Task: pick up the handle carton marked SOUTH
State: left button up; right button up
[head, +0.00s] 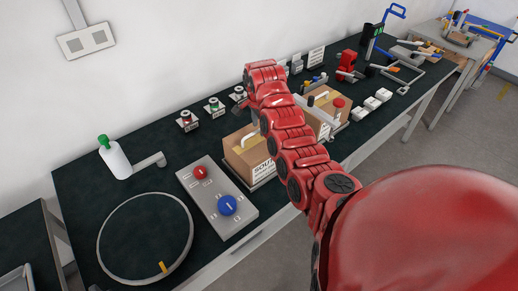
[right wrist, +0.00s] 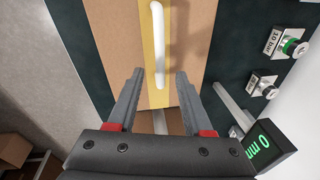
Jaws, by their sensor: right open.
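The carton marked SOUTH (head: 242,158) is brown with a pale handle on top and stands on the bench in the head view. Its label is partly covered by my right arm. In the right wrist view a brown carton top (right wrist: 120,30) carries a yellow strip and a white handle (right wrist: 158,40); no label shows there. My right gripper (right wrist: 157,78) is open and empty, its fingers to either side of the line of the handle, near its lower end. My left gripper is not in view.
A grey panel (head: 217,212) with red and blue buttons lies left of the carton. Knob valves (head: 187,120) stand behind it. Another carton (head: 328,100) sits behind my arm. A bottle (head: 113,158) and a large ring (head: 101,245) are at left. The wall closes the back.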

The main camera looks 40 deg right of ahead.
jog(key=shift+w+d+f+p, duration=0.15)
jog(key=shift+f+p, duration=0.2)
jog(key=shift+f, duration=0.5)
jog(key=shift+w+d+f+p, duration=0.1)
jog(key=shift+f+p, duration=0.2)
jog(key=shift+f, duration=0.55)
grip_shut()
jog(key=shift+r, duration=0.1)
